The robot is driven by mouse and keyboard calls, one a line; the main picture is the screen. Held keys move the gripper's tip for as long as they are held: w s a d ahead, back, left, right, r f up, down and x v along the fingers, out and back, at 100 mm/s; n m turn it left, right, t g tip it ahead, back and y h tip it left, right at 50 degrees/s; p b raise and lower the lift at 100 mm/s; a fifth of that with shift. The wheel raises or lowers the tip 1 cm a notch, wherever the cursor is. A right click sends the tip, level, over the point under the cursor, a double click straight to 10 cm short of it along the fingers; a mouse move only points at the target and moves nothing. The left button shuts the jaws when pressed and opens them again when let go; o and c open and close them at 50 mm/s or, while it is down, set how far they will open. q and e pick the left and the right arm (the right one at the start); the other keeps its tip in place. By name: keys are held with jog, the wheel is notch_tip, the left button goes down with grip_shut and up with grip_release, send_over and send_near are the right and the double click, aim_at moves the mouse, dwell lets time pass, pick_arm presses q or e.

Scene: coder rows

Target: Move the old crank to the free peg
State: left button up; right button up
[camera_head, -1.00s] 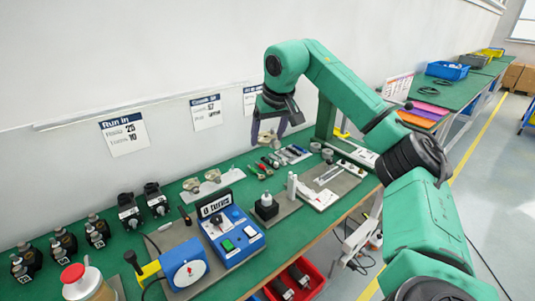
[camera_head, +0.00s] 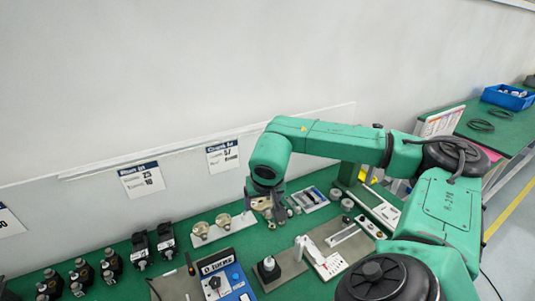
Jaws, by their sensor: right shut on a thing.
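My right gripper (camera_head: 270,212) points down near the wall at the back of the green bench, with its fingers closed. A small brass-coloured part (camera_head: 261,204) shows at its fingers; I take it to be the old crank, but its shape is mostly hidden. Just left of the gripper is a pale rack (camera_head: 212,237) with two brass-coloured round parts, one to the left (camera_head: 201,230) and one to the right (camera_head: 223,221). I cannot make out a bare peg; the gripper may hide the rack's right end. My left gripper is not in view.
A blue counter box (camera_head: 238,281) and a grey plate (camera_head: 285,267) with a black-based post stand in front. Black units (camera_head: 140,246) stand left of the rack. Grey trays (camera_head: 307,200) and small cylinders (camera_head: 347,205) lie to the right. The wall is close behind.

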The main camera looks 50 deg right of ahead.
pick_arm(q)
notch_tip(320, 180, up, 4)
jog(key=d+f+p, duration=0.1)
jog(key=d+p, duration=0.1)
jog(key=p, duration=0.1)
pick_arm(e)
jog(key=w+d, duration=0.4)
jog(key=w, duration=0.4)
jog(key=w+b+x, duration=0.1)
jog(key=b+x, duration=0.5)
jog(key=x, duration=0.1)
jog(key=w+r+b+x, duration=0.1)
jog(key=b+x, duration=0.5)
jog(key=x, duration=0.2)
jog(key=w+b+x, duration=0.1)
jog(key=b+x, duration=0.4)
jog(key=x, duration=0.3)
jog(key=shift+w+d+b, duration=0.25)
jog(key=shift+w+b, duration=0.15)
jog(key=shift+f, duration=0.35)
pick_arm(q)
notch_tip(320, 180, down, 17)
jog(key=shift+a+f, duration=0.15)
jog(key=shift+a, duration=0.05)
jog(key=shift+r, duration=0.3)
pick_arm(e)
jog(key=shift+s, duration=0.15)
